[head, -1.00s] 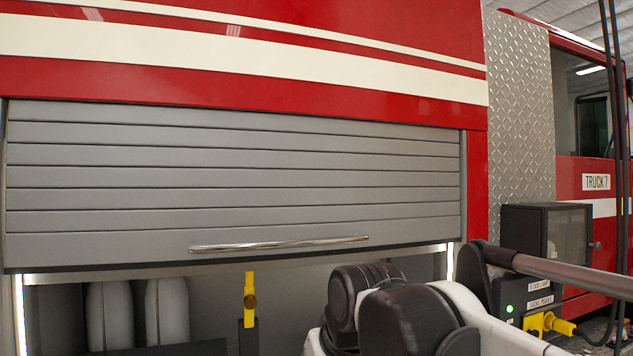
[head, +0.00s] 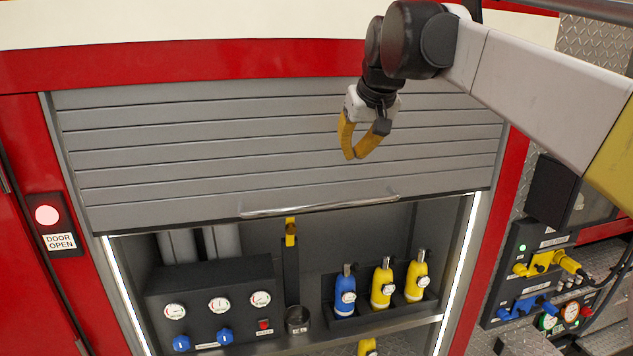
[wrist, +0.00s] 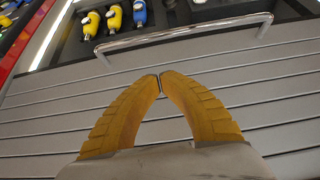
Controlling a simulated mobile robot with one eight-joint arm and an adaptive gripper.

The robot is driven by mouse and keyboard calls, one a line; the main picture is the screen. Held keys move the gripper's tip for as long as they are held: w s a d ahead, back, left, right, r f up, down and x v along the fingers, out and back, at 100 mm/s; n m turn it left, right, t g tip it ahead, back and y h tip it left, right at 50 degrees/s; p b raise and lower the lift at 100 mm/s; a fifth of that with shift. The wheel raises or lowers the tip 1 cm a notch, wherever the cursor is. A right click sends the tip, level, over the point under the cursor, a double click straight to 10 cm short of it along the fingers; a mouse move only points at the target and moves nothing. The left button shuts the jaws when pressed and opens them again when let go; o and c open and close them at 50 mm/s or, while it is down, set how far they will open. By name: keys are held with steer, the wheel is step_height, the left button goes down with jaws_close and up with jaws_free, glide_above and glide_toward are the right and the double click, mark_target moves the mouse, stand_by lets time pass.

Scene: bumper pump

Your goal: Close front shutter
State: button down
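The grey slatted front shutter (head: 220,150) covers the upper part of the bay, and the bay below it is open. A chrome bar handle (head: 320,205) runs along the shutter's bottom edge. My gripper (head: 355,157) hangs in front of the slats, above the handle and toward its right end in the head view. In the wrist view the yellow fingers (wrist: 160,77) touch at their tips with nothing between them. The handle (wrist: 185,32) shows beyond the fingertips there, clear of them. The slats (wrist: 50,110) lie behind the fingers.
Inside the bay are a gauge panel (head: 215,308) and blue (head: 345,295) and yellow (head: 382,287) bottle-like tools. A yellow fitting (head: 290,232) hangs under the handle. A lit "DOOR OPEN" sign (head: 55,228) is at left. A black connector panel (head: 540,270) is at right.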

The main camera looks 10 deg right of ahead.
steer(key=p, duration=0.1)
glide_toward(347, 190)
steer(key=shift+w+a+f, duration=0.65)
steer(key=shift+w+a, duration=0.05)
steer(key=shift+a, duration=0.2)
step_height(347, 190, down, 3)
steer(key=shift+s+f+p, duration=0.15)
steer(key=shift+f+p, duration=0.1)
steer(key=shift+p, duration=0.15)
steer(key=shift+s+f, duration=0.2)
steer(key=shift+f, duration=0.25)
steer(key=shift+w+f, duration=0.1)
steer(key=shift+w, duration=0.05)
